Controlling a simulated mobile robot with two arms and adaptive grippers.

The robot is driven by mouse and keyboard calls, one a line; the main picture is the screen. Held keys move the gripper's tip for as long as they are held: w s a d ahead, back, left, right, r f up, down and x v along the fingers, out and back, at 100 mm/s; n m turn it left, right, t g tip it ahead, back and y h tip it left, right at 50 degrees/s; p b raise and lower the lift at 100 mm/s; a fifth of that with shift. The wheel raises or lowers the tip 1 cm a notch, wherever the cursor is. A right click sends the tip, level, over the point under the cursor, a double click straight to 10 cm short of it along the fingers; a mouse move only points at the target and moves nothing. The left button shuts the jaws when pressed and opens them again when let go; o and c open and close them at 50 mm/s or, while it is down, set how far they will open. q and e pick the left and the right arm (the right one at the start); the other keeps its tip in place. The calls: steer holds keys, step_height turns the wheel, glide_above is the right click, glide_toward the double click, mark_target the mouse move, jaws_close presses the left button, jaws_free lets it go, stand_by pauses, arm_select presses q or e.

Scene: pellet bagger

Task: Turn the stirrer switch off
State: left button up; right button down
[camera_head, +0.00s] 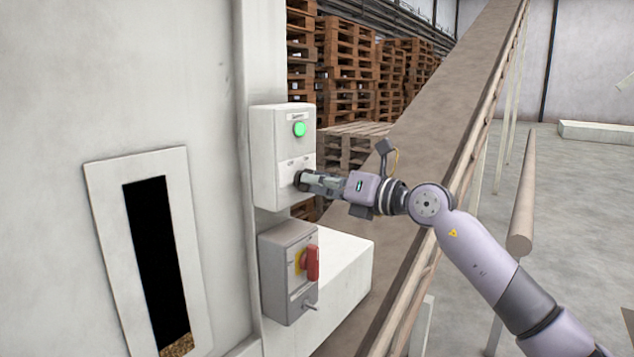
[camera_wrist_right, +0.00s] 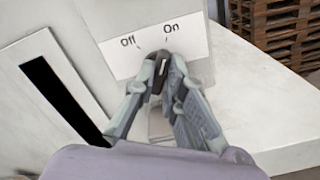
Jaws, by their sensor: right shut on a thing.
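The stirrer switch is a black knob (camera_wrist_right: 158,62) with a white mark, on a white label panel (camera_wrist_right: 115,58) reading "Off" at left and "On" at right. The panel is on the lower front of a white control box (camera_head: 264,150). My right gripper (camera_head: 303,180) is shut on the knob, one finger on each side; it also shows in the right wrist view (camera_wrist_right: 160,75). The white mark looks closer to "On" than to "Off", but its exact angle is hard to tell. A green lamp (camera_head: 299,129) above the switch looks lit. My left gripper is not in view.
Below the control box is a grey box (camera_head: 280,272) with a red rotary handle (camera_head: 313,262). A white panel with a dark slot (camera_head: 158,260) is at left. A sloping conveyor (camera_head: 440,150) runs behind my right arm. Pallets (camera_head: 345,55) are stacked behind.

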steer(key=shift+s+n+b, duration=0.1)
steer(key=shift+n+b, duration=4.85)
steer(key=shift+n, duration=0.95)
steer(key=c, duration=1.7)
jaws_free()
steer(key=shift+o, duration=0.2)
